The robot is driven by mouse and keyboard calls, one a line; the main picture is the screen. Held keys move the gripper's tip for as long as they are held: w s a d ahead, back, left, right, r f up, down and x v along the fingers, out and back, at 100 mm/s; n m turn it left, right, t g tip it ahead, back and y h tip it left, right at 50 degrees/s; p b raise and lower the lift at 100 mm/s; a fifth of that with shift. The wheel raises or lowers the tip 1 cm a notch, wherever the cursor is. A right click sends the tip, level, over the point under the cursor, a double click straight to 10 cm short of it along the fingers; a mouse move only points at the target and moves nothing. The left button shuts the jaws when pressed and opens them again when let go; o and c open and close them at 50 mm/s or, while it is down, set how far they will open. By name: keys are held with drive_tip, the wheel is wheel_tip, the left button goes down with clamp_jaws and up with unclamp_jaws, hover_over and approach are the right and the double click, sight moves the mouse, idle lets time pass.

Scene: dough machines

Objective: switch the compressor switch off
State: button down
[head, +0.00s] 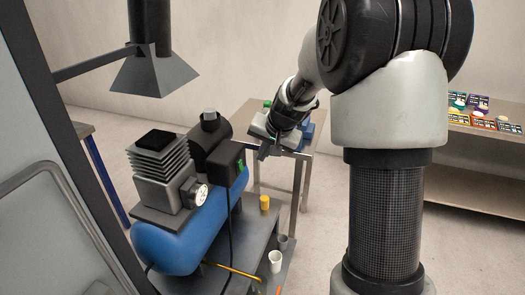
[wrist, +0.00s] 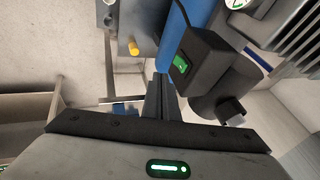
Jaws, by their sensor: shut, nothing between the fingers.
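The compressor has a blue tank (head: 165,245) with a dark motor and a finned grey pump on top. Its black switch box (head: 222,157) sits at the tank's right end. The green switch (head: 241,166) shows edge-on on the box's right face. In the wrist view the green switch (wrist: 180,63) faces the camera, set in the black box (wrist: 205,50). My gripper (head: 263,153) is shut and empty, a little to the right of the box. In the wrist view the gripper's tips (wrist: 160,80) show just below and left of the switch, apparently apart from it.
The compressor stands on a grey bench (head: 262,222) with a yellow cylinder (head: 264,202) and a white cup (head: 275,261). A small metal table (head: 302,150) stands behind my gripper. A dark hood (head: 152,75) hangs above left. A shelf with coloured packets (head: 490,122) is at right.

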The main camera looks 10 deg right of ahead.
sight(241, 166)
drive_tip(key=w+a+f, duration=0.4)
drive_tip(key=w+f, duration=0.1)
drive_tip(key=f, duration=0.1)
drive_tip(key=shift+f+p, duration=0.15)
drive_tip(key=shift+p, duration=0.3)
drive_tip(key=shift+s+d+f, duration=0.1)
drive_tip(key=b, duration=0.3)
drive_tip(key=shift+a+r+p, duration=0.2)
drive_tip(key=shift+r+p, duration=0.3)
drive_tip(key=shift+r, duration=0.3)
